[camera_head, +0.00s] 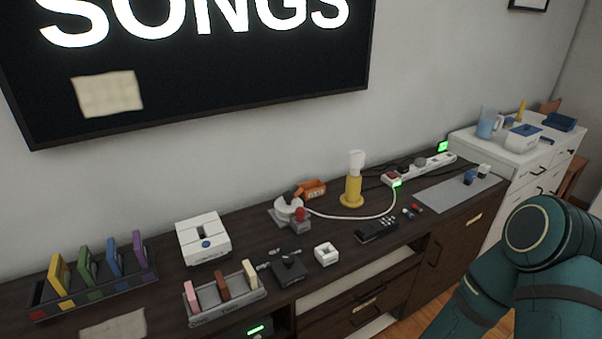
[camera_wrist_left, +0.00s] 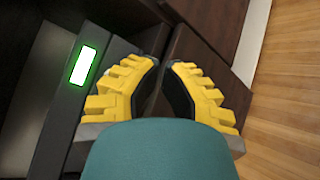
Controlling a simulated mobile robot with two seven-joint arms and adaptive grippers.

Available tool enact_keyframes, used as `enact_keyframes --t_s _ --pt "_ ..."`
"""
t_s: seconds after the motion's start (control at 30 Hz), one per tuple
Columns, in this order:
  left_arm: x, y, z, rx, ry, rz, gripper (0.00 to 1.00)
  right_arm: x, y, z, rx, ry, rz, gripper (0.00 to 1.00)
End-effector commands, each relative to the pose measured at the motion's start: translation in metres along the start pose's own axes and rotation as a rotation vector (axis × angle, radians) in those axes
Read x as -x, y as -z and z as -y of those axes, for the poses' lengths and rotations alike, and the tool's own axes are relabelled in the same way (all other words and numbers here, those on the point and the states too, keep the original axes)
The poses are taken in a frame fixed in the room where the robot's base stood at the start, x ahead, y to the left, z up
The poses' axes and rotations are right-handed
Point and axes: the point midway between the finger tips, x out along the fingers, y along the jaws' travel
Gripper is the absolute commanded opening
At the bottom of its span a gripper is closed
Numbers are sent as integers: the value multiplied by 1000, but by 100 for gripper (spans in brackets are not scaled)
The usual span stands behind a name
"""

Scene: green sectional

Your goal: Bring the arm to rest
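My left gripper (camera_wrist_left: 163,66) shows in the left wrist view, with yellow ribbed fingers. Its fingertips are close together with nothing held between them, and it points at dark cabinet fronts with a wooden floor to the right. It is not in the head view. In the head view a teal arm of mine (camera_head: 545,245) is bent at the lower right, in front of the cabinet's right end. The right gripper is out of view.
The dark cabinet (camera_head: 240,262) carries coloured cards in a rack, a white box (camera_head: 203,240), a yellow lamp-like object (camera_head: 352,185), a power strip (camera_head: 420,168) and small items. A white drawer unit (camera_head: 512,150) stands at the right.

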Motion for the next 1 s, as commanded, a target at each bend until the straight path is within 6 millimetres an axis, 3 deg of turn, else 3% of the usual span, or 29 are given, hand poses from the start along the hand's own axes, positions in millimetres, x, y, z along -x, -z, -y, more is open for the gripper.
enact_keyframes --t_s 0.17,0.37,0.7,0.9,1.0 --pt "0 -19 -4 -179 151 78 0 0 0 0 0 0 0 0" --pt "22 -50 -14 -577 458 241 0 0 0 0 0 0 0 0" --pt "102 -89 -65 -1171 881 520 0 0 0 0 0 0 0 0" --pt "145 -106 -91 -1339 1013 632 0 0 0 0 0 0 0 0" --pt "156 -110 -97 -1371 1040 660 0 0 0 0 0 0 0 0"
